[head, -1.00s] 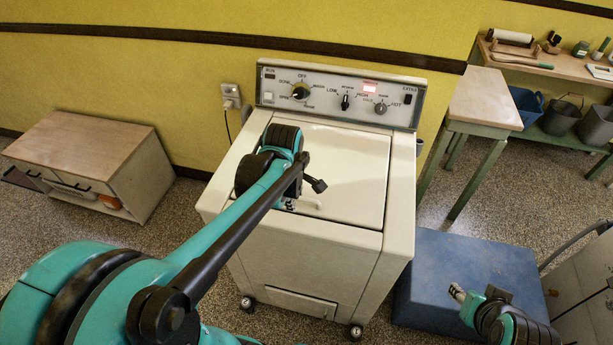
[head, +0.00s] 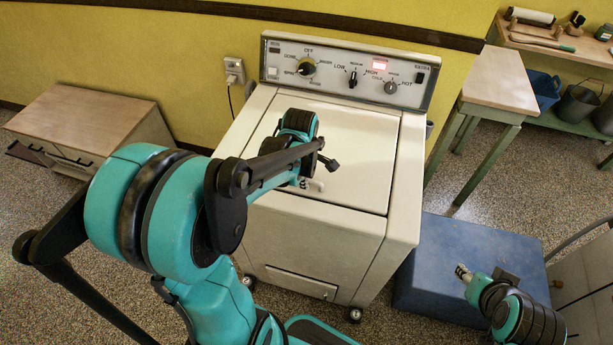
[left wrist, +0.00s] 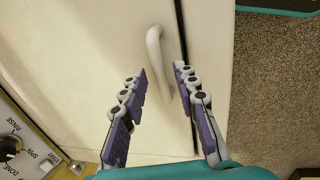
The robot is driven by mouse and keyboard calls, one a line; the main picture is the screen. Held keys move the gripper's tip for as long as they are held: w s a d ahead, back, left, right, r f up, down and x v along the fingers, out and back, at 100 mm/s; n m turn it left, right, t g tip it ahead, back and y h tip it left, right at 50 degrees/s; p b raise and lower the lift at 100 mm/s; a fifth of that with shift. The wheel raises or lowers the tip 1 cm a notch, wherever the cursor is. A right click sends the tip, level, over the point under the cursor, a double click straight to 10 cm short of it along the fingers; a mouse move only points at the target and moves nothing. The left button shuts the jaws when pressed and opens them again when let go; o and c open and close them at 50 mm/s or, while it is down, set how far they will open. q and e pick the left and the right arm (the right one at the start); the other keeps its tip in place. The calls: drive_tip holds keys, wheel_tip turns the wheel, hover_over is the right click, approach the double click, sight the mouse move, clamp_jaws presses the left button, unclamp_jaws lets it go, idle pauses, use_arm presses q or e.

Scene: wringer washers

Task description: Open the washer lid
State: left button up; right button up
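The cream washer (head: 330,232) stands against the yellow wall, and its lid (head: 358,160) is down flat on top. The lid's pale curved handle (left wrist: 155,58) shows in the left wrist view near the lid's front edge. My left gripper (left wrist: 160,74) is open, with one fingertip on each side of the handle's near end; I cannot tell whether they touch it. In the head view my left gripper (head: 306,183) is over the front of the lid, partly hidden by my wrist. My right gripper (head: 462,272) is low over the blue block; its fingers are too small to read.
The control panel (head: 345,75) with knobs rises behind the lid. A blue block (head: 425,265) is on the floor right of the washer. A wooden side table (head: 500,82) stands at the right, and a low cabinet (head: 85,120) at the left. Speckled floor lies between them.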

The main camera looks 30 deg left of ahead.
use_arm(q)
clamp_jaws()
drive_tip(key=shift+r, duration=0.1)
